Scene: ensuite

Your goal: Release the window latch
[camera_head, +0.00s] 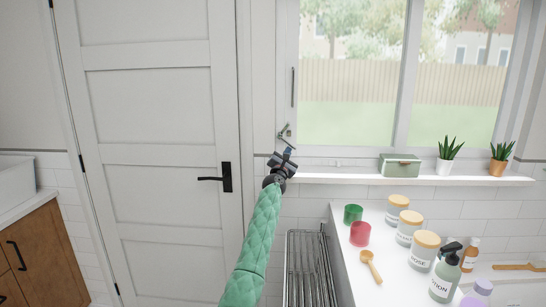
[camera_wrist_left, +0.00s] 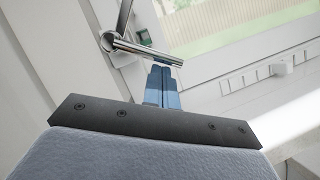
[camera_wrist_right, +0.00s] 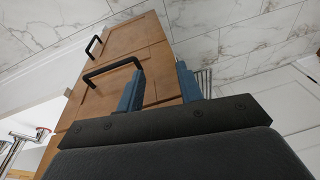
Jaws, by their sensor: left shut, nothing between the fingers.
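The window latch (camera_head: 286,132) is a small silver lever at the lower left corner of the window frame (camera_head: 290,60). In the left wrist view the latch (camera_wrist_left: 148,51) has a round base on the frame and a chrome bar reaching right. My left gripper (camera_head: 284,158) is just below the latch, fingers shut and empty. In its wrist view, the blue fingertips (camera_wrist_left: 162,72) lie close under the bar's right end; I cannot tell whether they touch it. My right gripper (camera_wrist_right: 158,85) is open and empty in its own wrist view, outside the head view.
A white sill (camera_head: 440,180) holds a green box (camera_head: 399,165) and two potted plants. Below, a white counter (camera_head: 372,295) carries cups, jars and bottles. A towel rack (camera_head: 307,270) stands left of it. A closed door (camera_head: 150,150) is at left. Wooden drawers (camera_wrist_right: 150,50) face the right gripper.

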